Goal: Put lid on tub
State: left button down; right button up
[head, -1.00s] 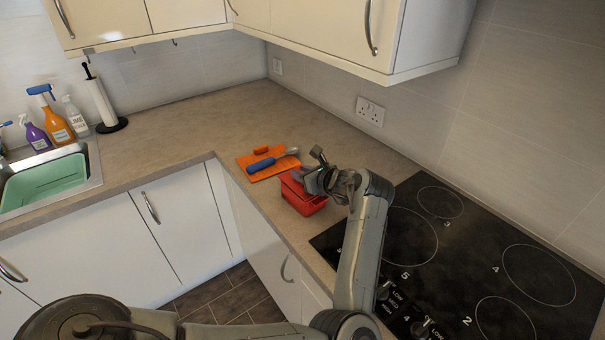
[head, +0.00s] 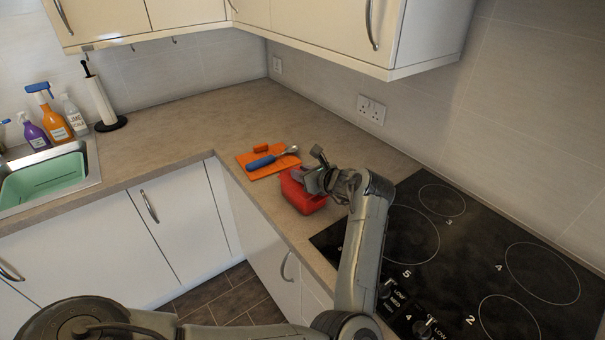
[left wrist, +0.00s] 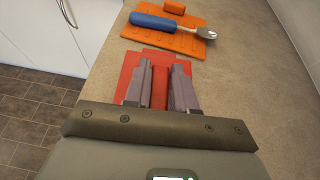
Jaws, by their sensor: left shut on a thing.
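My left gripper (head: 313,181) reaches over a red tub (head: 309,205) on the counter, beside the hob. In the left wrist view its two grey fingers (left wrist: 161,88) are shut on a narrow red upright part of the lid (left wrist: 160,80). Flat red surface shows on both sides of the fingers. In the head view the red lid (head: 291,183) is at the tub's top, partly covered by the gripper. Lid and tub are the same red, so I cannot tell whether the lid sits fully on the rim. My right gripper is not in view.
An orange board (head: 259,166) with a blue-handled utensil (head: 262,162) and a small orange block (head: 260,148) lies just behind the tub. The black hob (head: 450,245) is at right. Counter behind the board is clear. The counter's front edge runs close by the tub.

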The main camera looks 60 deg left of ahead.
pick_arm(q)
jog(key=shift+f, duration=0.1)
jog(key=c, duration=0.8)
grip_release()
jog(key=shift+c, duration=0.2)
jog(key=b+v, duration=0.2)
jog(key=v, duration=0.7)
jog(key=shift+w+d, duration=0.1)
jog(key=shift+d, duration=0.2)
jog(key=shift+d+r, duration=0.4)
jog(key=shift+d, duration=0.15)
